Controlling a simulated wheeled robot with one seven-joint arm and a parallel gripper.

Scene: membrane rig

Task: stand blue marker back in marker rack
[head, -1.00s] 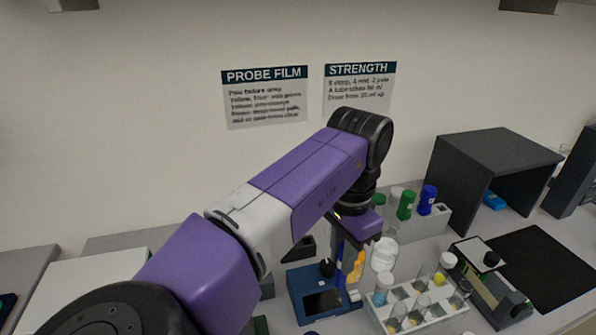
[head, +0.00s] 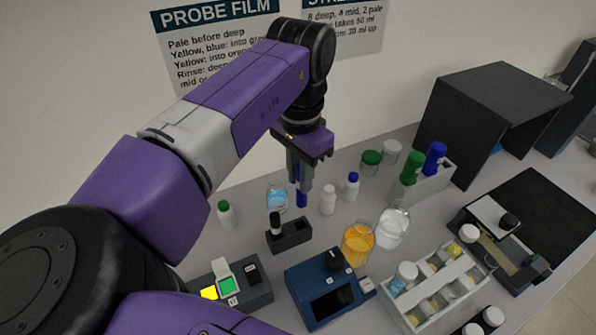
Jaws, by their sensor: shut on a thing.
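My gripper (head: 300,181) points down over the back of the bench in the head view. It is shut on a slim blue marker (head: 301,199), whose lower end shows below the fingers; its upper part is mostly hidden by them. The marker hangs nearly upright. A small dark block (head: 293,238), which looks like the marker rack, stands below it and nearer the camera. A black marker-like piece with a pale band (head: 275,224) stands at its left side, and an open slot seems to show to the right of it.
A beaker of blue liquid (head: 277,196) and white bottles (head: 328,200) stand close beside the gripper. An orange beaker (head: 357,245), a clear beaker (head: 392,228) and a blue device (head: 327,290) are nearer. A grey holder (head: 437,182) with green and blue containers is right.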

